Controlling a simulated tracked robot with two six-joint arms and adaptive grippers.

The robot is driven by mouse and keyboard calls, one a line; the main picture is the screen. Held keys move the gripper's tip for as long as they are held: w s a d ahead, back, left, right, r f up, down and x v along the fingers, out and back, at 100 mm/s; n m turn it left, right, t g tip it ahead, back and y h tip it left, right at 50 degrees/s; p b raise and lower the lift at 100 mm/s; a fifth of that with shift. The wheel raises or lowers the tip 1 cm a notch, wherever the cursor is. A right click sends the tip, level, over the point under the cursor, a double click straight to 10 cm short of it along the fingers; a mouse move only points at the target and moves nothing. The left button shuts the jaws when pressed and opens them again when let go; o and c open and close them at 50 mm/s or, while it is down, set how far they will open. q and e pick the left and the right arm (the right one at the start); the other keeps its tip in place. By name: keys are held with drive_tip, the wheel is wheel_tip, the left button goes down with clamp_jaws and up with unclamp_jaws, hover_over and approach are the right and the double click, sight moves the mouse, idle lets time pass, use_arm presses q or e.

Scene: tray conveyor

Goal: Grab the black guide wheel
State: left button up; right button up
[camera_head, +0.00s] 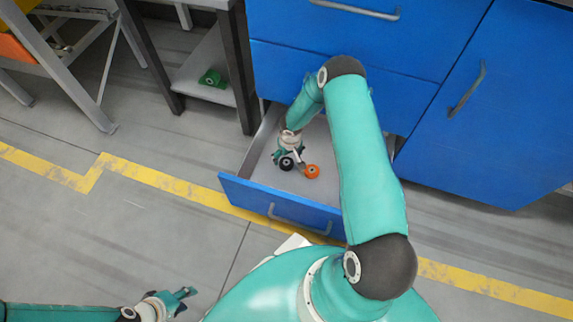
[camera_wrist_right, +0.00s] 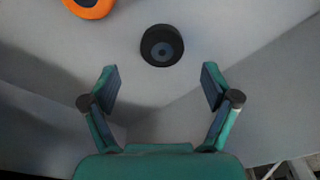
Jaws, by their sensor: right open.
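The black guide wheel (camera_head: 286,163) lies on the floor of the open blue drawer (camera_head: 290,207). In the right wrist view the black guide wheel (camera_wrist_right: 161,45) is a round black piece with a bluish centre, ahead of the fingertips and between their lines. My right gripper (camera_head: 281,155) reaches down into the drawer beside the wheel. It also shows in the right wrist view (camera_wrist_right: 160,85), open, with nothing between the fingers. My left gripper (camera_head: 188,299) is at the lower left, away from the drawer, with its fingers apart and empty.
An orange wheel (camera_head: 312,171) lies in the drawer to the right of the black one; it shows at the top left of the right wrist view (camera_wrist_right: 90,5). The drawer walls stand close around my right gripper. A green part (camera_head: 211,78) sits on a low shelf.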

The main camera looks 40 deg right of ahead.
drive_tip(key=f, duration=0.1)
drive_tip(key=f+b, duration=0.1)
drive_tip(key=f, duration=0.1)
drive_tip(key=f+b, duration=0.1)
drive_tip(key=f, duration=0.1)
drive_tip(key=shift+w+f, duration=0.15)
drive_tip(key=shift+w, duration=0.1)
drive_tip(key=c, duration=1.3)
